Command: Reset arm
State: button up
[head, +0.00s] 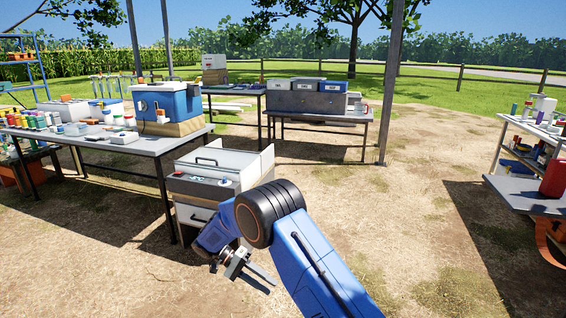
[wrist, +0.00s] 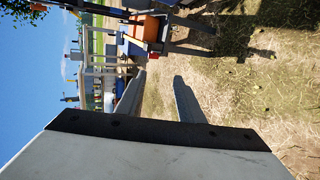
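My gripper (head: 252,275) is in the lower middle of the head view, at the end of my blue arm, which is folded downward. Its two grey fingers are spread apart with nothing between them. In the wrist view the two fingers of my gripper (wrist: 158,98) also stand apart, with bare ground showing between them. The gripper hangs over sandy ground, in front of a grey and white box cabinet (head: 200,187), and appears apart from it. The wrist view is turned on its side.
A table (head: 150,146) with bottles and a blue and white cooler (head: 165,103) stands left. A table with grey bins (head: 307,101) is at the back. A table (head: 520,192) with bottles and a red canister (head: 554,177) stands right. The sandy ground between is clear.

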jog(key=s+d+r+n+t+y, duration=0.1)
jog(key=s+d+r+y, duration=0.3)
jog(key=d+r, duration=0.75)
jog(key=s+d+r+t+y, duration=0.1)
jog(key=s+d+r+y, duration=0.35)
jog(key=d+r, duration=0.75)
jog(key=s+d+r+n+t+y, duration=0.1)
jog(key=s+d+r, duration=0.25)
jog(key=s, duration=0.25)
jog(key=s+d+r+t+y, duration=0.1)
jog(key=s+d+r+t, duration=0.1)
jog(key=s+d+r, duration=0.3)
jog(key=s+d+f+t, duration=0.1)
jog(key=s+f+t, duration=0.1)
jog(key=s, duration=0.5)
jog(key=s+d+f+n+t+y, duration=0.1)
jog(key=s+d+f+t, duration=0.1)
jog(key=s, duration=0.5)
jog(key=shift+s, duration=0.25)
jog(key=shift+d+y, duration=0.1)
jog(key=shift+y, duration=0.15)
